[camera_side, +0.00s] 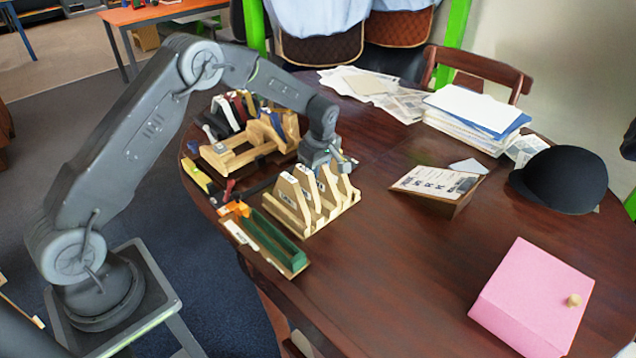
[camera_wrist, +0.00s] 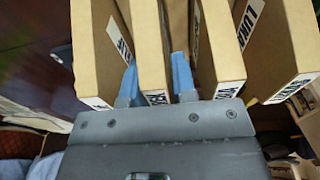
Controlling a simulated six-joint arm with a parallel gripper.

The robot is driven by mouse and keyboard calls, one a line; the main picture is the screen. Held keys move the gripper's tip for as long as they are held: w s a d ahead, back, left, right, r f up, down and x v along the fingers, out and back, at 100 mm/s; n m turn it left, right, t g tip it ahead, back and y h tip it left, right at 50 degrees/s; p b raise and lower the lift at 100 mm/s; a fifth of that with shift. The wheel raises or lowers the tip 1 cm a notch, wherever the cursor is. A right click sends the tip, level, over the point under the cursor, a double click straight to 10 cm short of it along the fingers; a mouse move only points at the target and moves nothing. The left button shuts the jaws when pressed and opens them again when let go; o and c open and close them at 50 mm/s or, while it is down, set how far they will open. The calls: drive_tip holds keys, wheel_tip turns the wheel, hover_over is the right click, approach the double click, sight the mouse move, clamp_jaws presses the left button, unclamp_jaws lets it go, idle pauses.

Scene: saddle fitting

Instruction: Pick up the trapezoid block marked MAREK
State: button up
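Several upright wooden trapezoid blocks stand in a row in a wooden rack (camera_side: 335,214). In the wrist view, one block (camera_wrist: 148,45) stands between the two blue-tipped fingers of my gripper (camera_wrist: 157,82). Its label is partly hidden; its last letters look like EK, which fits MAREK. The fingers are apart, one on each side of this block; I cannot tell whether they touch it. A block to the left (camera_wrist: 98,50) and one to the right (camera_wrist: 213,50) stand close beside the fingers. In the side view, my gripper (camera_side: 325,168) is low over the rack's far side.
A wooden stand with coloured saddles (camera_side: 230,150) is behind the rack. A green tray (camera_side: 270,238) lies in front left. A wedge with a printed sheet (camera_side: 437,185), a dark cap (camera_side: 560,180) and a pink box (camera_side: 532,298) are to the right. The table between is clear.

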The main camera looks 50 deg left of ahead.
clamp_jaws()
drive_tip(key=shift+r, duration=0.1)
